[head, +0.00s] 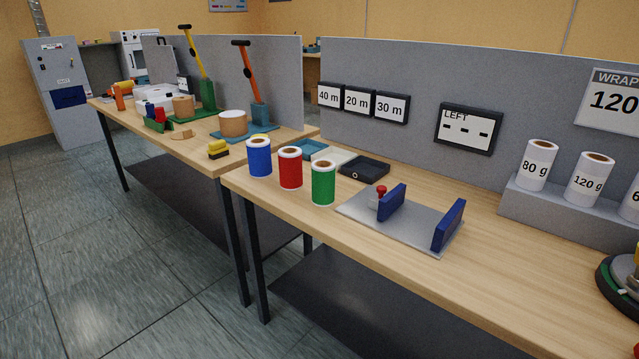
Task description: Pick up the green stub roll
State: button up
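The green stub roll (323,184) stands upright near the front edge of the nearer wooden table (500,290). It has a green band, white ends and a brown core at the top. A red roll (290,168) and a blue roll (259,157) stand to its left in a row, close but apart. My gripper is not in view.
A grey plate with two blue uprights (447,225) and a red knob (381,190) lies right of the green roll. A dark tray (364,168) sits behind. White rolls (537,165) stand on a grey step. A grey panel (420,75) backs the table.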

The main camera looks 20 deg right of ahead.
aim_at(322, 170)
jog(key=i+j+z, duration=0.15)
jog(key=i+j, duration=0.55)
jog(key=i+j+z, duration=0.1)
jog(key=i+j, duration=0.55)
jog(key=j, duration=0.2)
